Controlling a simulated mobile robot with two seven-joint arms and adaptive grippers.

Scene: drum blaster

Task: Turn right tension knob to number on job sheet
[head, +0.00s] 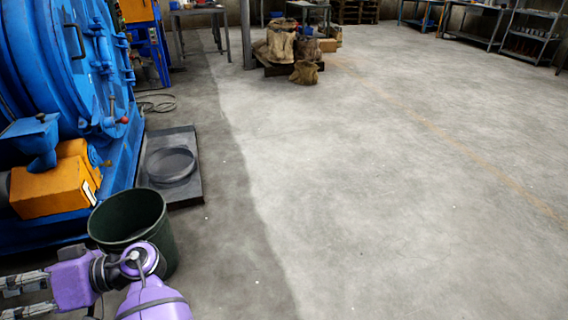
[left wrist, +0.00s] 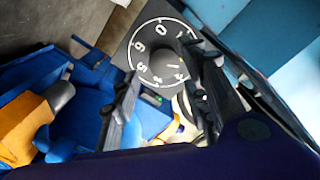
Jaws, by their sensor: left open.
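In the left wrist view, a dark tension knob (left wrist: 162,62) sits in the middle of a black dial plate (left wrist: 128,54) with a white ring and white numerals. The numerals appear rotated; a 0 shows near the top, and others are partly hidden by a finger. I cannot tell which tension knob this is or its setting. My left gripper (left wrist: 160,62) is open, its two fingers spread in front of the dial; contact with the knob is unclear. In the head view, my left gripper (head: 10,299) is at the lower left edge, pointing left. No job sheet is seen.
A large blue drum machine (head: 70,70) with an orange motor box (head: 55,188) fills the left. A dark green bin (head: 125,222) stands beside my left arm, and a grey tray platform (head: 185,143) lies behind it. The floor to the right is clear.

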